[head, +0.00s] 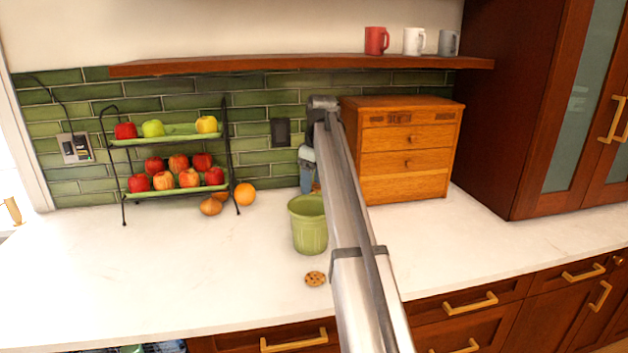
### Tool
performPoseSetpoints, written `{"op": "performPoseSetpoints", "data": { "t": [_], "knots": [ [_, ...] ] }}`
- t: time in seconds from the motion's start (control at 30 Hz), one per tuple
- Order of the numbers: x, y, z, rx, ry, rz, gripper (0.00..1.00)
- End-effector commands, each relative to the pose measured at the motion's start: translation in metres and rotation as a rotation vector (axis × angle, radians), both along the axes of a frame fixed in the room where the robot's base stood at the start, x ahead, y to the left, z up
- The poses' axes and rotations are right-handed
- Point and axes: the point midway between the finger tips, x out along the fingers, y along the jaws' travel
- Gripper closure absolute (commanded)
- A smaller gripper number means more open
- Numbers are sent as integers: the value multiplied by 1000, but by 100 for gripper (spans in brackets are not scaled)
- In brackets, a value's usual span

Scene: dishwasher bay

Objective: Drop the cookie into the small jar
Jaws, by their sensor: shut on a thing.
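The cookie (315,278) is round and brown with dark chips. It shows just in front of the jar, apart from any visible finger, and seems to lie flat on the counter. The small jar (308,232) is green, ribbed, upright and open at the top. My arm crosses the picture from the bottom and passes close by the jar's right side in the picture, ending near the back wall. My gripper's fingers do not show; the far end of my arm hides that region, so what they hold cannot be seen.
A fruit rack (172,136) stands left, with an orange (245,194) beside it. A wooden drawer box (405,150) stands right of my arm. A blue-grey object (306,172) is partly hidden behind the jar. The white counter (130,270) is clear at front left.

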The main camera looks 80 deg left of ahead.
Motion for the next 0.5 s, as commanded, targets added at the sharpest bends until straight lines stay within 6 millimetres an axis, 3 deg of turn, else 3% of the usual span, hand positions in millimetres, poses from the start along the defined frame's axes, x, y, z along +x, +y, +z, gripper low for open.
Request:
{"op": "performPoseSetpoints", "data": {
  "t": [0.5],
  "knots": [
    [0, -1, -47, -1, 0, -3, 48]
  ]
}}
